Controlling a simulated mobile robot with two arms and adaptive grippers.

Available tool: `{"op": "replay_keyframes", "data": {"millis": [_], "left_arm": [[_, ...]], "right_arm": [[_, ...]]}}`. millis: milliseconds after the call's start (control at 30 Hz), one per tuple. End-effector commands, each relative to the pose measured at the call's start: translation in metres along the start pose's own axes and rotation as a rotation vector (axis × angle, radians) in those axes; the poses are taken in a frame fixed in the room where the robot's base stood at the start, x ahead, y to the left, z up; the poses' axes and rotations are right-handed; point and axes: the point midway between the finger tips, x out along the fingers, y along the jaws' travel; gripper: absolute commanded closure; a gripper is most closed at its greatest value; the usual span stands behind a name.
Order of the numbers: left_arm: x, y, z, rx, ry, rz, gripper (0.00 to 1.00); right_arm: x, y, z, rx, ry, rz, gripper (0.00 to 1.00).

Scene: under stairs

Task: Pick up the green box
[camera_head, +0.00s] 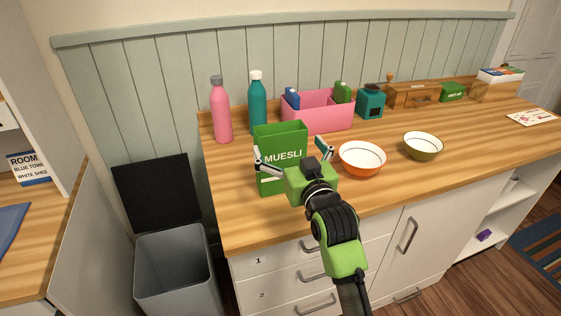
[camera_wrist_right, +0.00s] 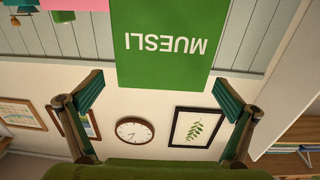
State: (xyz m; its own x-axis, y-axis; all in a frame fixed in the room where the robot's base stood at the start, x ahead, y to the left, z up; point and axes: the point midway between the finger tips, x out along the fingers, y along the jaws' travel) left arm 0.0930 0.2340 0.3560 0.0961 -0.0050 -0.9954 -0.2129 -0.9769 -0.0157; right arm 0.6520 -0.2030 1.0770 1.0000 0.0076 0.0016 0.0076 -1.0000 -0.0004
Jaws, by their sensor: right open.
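A tall green muesli box (camera_head: 282,139) stands upright on the wooden counter, near its front left part. My right gripper (camera_head: 291,152) is open in front of it, with its fingers spread toward the box's two sides. In the right wrist view the muesli box (camera_wrist_right: 160,60) appears upside down, beyond the open fingers (camera_wrist_right: 158,90) and between them in line. I cannot tell whether a finger touches it. A smaller green box (camera_head: 453,92) lies at the back right of the counter. My left gripper is not in view.
A pink bottle (camera_head: 221,112), a teal bottle (camera_head: 257,103) and a pink bin (camera_head: 320,118) stand behind the muesli box. An orange bowl (camera_head: 362,158) is close to its right, and an olive bowl (camera_head: 422,146) is farther right. The counter (camera_head: 232,205) is clear at front left.

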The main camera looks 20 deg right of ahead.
Motion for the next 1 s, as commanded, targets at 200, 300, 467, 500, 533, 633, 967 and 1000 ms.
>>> {"op": "replay_keyframes", "data": {"millis": [200, 300, 467, 500, 533, 633, 967, 1000], "left_arm": [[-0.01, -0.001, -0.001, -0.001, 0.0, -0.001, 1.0], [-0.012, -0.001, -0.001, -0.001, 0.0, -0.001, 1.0], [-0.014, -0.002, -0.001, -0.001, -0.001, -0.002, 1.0], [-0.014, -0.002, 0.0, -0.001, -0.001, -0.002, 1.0], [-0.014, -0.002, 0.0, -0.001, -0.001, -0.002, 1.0], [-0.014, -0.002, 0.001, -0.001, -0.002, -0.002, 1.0], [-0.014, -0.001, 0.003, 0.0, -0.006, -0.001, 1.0], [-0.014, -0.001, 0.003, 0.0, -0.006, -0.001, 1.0]], "right_arm": [[0.024, -0.003, -0.002, 0.001, -0.002, 0.0, 0.0], [0.037, -0.004, -0.001, 0.0, -0.002, 0.0, 0.0], [0.049, -0.004, 0.0, 0.0, -0.001, 0.0, 0.0], [0.051, -0.004, 0.001, 0.0, -0.001, 0.0, 0.0], [0.051, -0.004, 0.001, 0.0, -0.001, 0.001, 0.0], [0.051, -0.004, 0.001, 0.0, -0.001, 0.0, 0.0], [0.051, -0.004, 0.001, 0.0, 0.0, 0.0, 0.45], [0.051, -0.004, 0.001, 0.0, 0.0, 0.0, 0.45]]}}
